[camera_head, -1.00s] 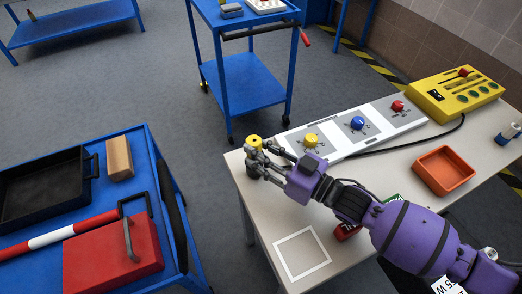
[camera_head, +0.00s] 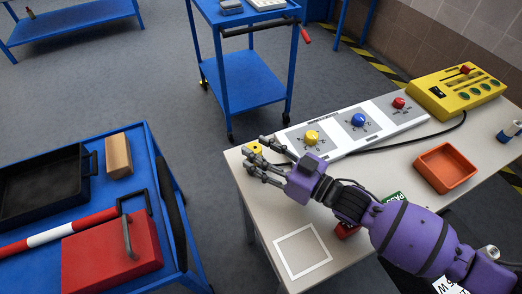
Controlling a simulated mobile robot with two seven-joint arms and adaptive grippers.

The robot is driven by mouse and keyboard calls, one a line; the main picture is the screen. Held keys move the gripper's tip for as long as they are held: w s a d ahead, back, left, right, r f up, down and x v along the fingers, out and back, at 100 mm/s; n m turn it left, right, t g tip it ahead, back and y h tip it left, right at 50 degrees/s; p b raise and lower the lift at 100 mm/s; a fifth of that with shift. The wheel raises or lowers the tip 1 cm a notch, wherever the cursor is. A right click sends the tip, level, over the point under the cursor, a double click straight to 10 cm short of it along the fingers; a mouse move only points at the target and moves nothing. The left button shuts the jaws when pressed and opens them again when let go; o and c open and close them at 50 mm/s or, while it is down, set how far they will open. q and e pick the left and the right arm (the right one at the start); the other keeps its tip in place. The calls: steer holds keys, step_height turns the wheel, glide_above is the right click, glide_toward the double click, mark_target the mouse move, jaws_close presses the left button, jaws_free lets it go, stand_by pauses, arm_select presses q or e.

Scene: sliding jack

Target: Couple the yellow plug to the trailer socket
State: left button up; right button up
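A yellow-topped piece (camera_head: 255,147), likely the plug, shows at the table's far left corner, partly hidden behind the fingers of my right gripper (camera_head: 260,163). The fingers are spread beside it and point left; I cannot tell whether any touch it. A white panel (camera_head: 337,139) at the back of the table carries a yellow round knob or fitting (camera_head: 312,137), a blue one (camera_head: 358,119) and a red one (camera_head: 398,103). I cannot tell which part is the trailer socket. My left gripper is not in view.
A yellow control box (camera_head: 455,95) with a cable stands at the back right. An orange tray (camera_head: 445,168) lies on the right. A white square outline (camera_head: 302,251) marks clear tabletop in front. A blue cart with a red box (camera_head: 112,252) stands left, across a gap.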

stand_by(0.3)
step_height(320, 180, up, 10)
stand_by(0.5)
steer(key=shift+r, duration=0.1)
